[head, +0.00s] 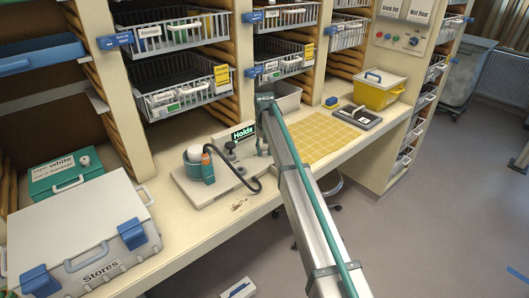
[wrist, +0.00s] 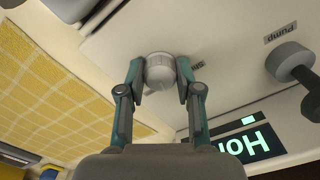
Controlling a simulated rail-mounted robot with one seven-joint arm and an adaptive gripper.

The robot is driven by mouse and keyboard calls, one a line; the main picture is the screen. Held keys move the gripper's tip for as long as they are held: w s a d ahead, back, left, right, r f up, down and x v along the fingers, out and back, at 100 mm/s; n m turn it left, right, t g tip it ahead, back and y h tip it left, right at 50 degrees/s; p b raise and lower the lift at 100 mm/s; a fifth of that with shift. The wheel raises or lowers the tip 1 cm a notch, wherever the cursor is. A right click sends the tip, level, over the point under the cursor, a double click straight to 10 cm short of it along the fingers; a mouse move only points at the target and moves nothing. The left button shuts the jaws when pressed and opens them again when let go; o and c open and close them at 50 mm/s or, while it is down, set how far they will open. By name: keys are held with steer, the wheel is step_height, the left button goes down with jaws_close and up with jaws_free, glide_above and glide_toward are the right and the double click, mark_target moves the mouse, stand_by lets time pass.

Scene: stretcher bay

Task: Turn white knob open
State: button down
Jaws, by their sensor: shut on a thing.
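The white knob (wrist: 159,66) stands on a pale panel (wrist: 210,25) in the wrist view. My gripper (wrist: 160,82) has one finger on each side of the knob and is shut on it. A label beside the knob is partly hidden by the right finger. In the head view my gripper (head: 264,142) is at the panel's right end, and the knob is hidden there behind my gripper and arm. I cannot tell the knob's turn angle.
A grey knob (wrist: 290,62) labelled Pump and a lit display (wrist: 248,142) are near my gripper. Wire baskets (head: 180,92) hang above.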

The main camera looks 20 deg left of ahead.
mark_target(264, 150)
steer(key=m+b, duration=0.1)
steer(key=m, duration=0.4)
steer(key=shift+m, duration=0.4)
stand_by(0.3)
steer(key=c, duration=0.8)
jaws_free()
steer(key=shift+o, duration=0.2)
step_height(264, 150, up, 12)
steer(key=shift+r, duration=0.1)
